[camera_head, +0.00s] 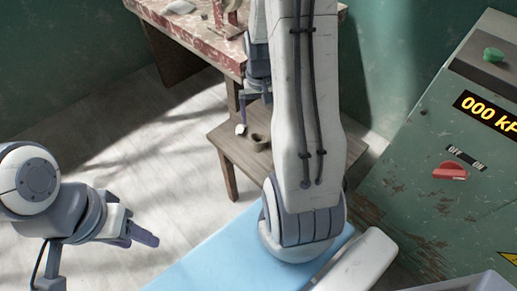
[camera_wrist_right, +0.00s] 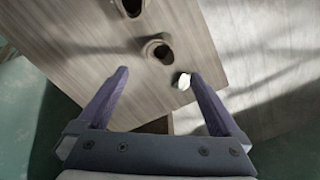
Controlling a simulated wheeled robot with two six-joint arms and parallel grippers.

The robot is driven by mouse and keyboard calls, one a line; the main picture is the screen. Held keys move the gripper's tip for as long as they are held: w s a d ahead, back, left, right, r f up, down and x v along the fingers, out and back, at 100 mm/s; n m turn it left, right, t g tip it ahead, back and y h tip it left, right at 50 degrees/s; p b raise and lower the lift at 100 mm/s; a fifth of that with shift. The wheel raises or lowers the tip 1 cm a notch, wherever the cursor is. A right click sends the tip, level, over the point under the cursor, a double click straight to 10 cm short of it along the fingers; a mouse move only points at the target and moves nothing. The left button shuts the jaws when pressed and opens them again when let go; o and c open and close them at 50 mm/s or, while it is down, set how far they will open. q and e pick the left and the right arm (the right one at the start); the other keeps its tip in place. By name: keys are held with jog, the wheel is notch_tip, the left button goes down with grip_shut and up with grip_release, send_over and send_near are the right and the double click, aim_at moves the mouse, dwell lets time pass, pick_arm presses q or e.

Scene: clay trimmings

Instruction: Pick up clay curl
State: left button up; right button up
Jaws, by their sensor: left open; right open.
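A small white piece, apparently the clay curl (camera_head: 240,129), shows at the edge of the low wooden stool (camera_head: 227,150). In the right wrist view the white curl (camera_wrist_right: 183,81) lies near the right-hand finger's tip, at the board's edge. Whether it touches the finger or the wood I cannot tell. My right gripper (camera_wrist_right: 159,73) is open and empty, pointing down over the stool; in the head view only one finger shows clearly, just above the curl. My left gripper (camera_head: 145,235) is open and empty over the floor at lower left.
A small round pot (camera_wrist_right: 158,49) stands on the stool near the curl; a second dark-mouthed pot (camera_wrist_right: 131,7) is beyond it. A worn red-topped table (camera_head: 190,30) stands behind. A green machine cabinet (camera_head: 430,190) is on the right. The floor at left is clear.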

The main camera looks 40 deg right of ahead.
aim_at(260, 137)
notch_tip(260, 137, down, 6)
jog(key=shift+d+r+b, duration=0.15)
jog(key=shift+r+b, duration=0.1)
jog(key=shift+b, duration=0.45)
jog(key=f+b, duration=0.2)
jog(key=f, duration=0.3)
jog(key=shift+a+f, duration=0.1)
jog(key=shift+a, duration=0.1)
jog(key=c, duration=1.3)
jog(key=shift+c, duration=0.2)
